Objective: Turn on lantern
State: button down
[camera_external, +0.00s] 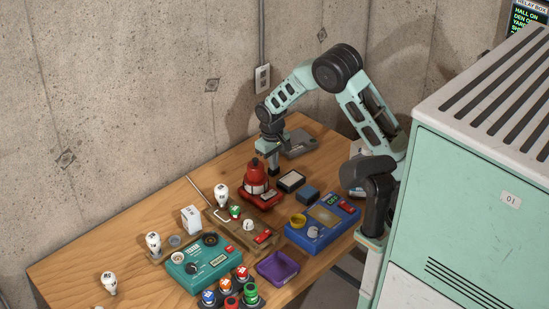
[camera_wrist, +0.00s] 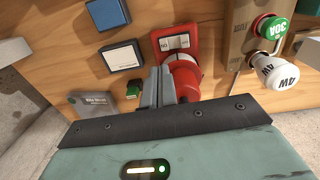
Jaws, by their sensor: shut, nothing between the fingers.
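The red lantern (camera_external: 257,188) stands on the wooden table, toward the back, with a red top over a pale middle. In the wrist view the lantern (camera_wrist: 186,78) is just right of my fingers, and a white-labelled switch plate (camera_wrist: 175,43) shows on its red base. My gripper (camera_external: 274,171) points down beside the lantern, on its right in the external view. In the wrist view my gripper (camera_wrist: 160,72) is shut and empty, with its fingertips close to the base. Whether they touch it is unclear, and the lantern's far side is hidden.
A grey box (camera_external: 299,143) lies behind my gripper. A white-topped block (camera_external: 291,181) and a blue block (camera_external: 307,194) sit right of the lantern. A wooden board (camera_external: 238,230) with a bulb and green fuse, a blue device (camera_external: 322,224) and a teal device (camera_external: 204,263) stand nearer.

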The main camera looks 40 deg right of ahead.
jog(key=shift+d+r+b, duration=0.2)
jog(key=shift+r, duration=0.9)
jog(key=shift+d+r+b, duration=0.15)
jog(key=shift+r, duration=0.95)
